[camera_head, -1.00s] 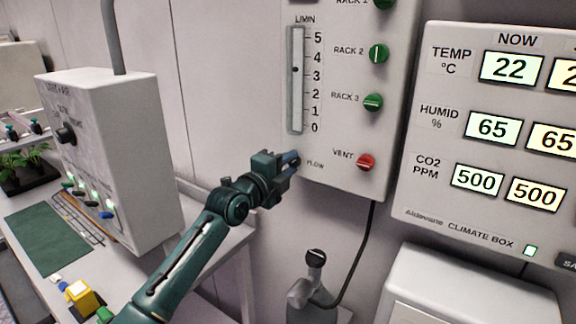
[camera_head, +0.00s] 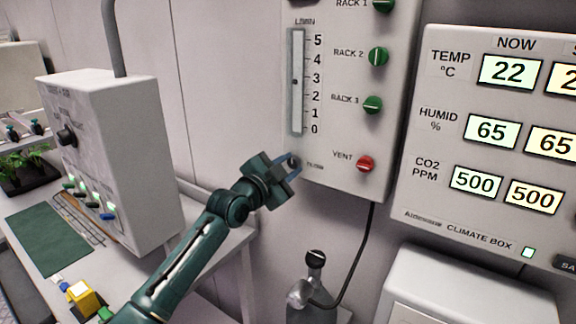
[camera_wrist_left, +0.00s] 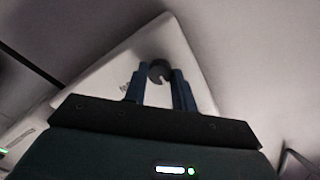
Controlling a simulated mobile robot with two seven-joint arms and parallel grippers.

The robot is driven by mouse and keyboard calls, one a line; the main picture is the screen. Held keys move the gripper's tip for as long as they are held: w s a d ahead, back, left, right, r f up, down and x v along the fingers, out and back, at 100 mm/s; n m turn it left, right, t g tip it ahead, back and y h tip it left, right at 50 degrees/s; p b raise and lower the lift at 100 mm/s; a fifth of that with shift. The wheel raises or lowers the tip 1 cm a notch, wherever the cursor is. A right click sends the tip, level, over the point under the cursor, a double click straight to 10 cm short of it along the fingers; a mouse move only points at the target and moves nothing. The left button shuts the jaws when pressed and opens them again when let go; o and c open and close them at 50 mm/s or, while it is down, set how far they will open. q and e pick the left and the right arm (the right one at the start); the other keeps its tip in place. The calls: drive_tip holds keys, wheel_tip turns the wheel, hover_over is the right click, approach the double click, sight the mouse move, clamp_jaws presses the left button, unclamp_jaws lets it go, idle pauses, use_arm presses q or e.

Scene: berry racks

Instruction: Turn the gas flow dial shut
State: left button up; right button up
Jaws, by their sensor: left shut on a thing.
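The flow dial is a small dark knob (camera_head: 292,163) at the lower left of the grey gas panel (camera_head: 345,180), beside the small FLOW label. My left gripper (camera_head: 291,166) is shut on this dial, its jaws tilted in the head view. In the left wrist view the two blue fingers (camera_wrist_left: 160,82) close on either side of the round dark dial (camera_wrist_left: 160,70), which shows a pale mark. The flow tube (camera_head: 297,100) above it has a dark float a little under the 3 mark. My right gripper is not in view.
A red VENT knob (camera_head: 366,163) sits right of the dial, with green rack knobs (camera_head: 372,104) above. The climate box (camera_head: 500,150) hangs to the right. A gas bottle (camera_head: 312,285) stands below. A grey control box (camera_head: 110,160) stands on the left bench.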

use_arm(q)
drive_tip(key=n, duration=0.4)
drive_tip(key=shift+p, duration=0.3)
drive_tip(key=n, duration=0.3)
drive_tip(key=shift+p, duration=0.3)
drive_tip(key=n, duration=0.7)
drive_tip(key=shift+p, duration=0.35)
drive_tip(key=n, duration=1.2)
drive_tip(key=shift+n, duration=0.4)
drive_tip(key=o, duration=1)
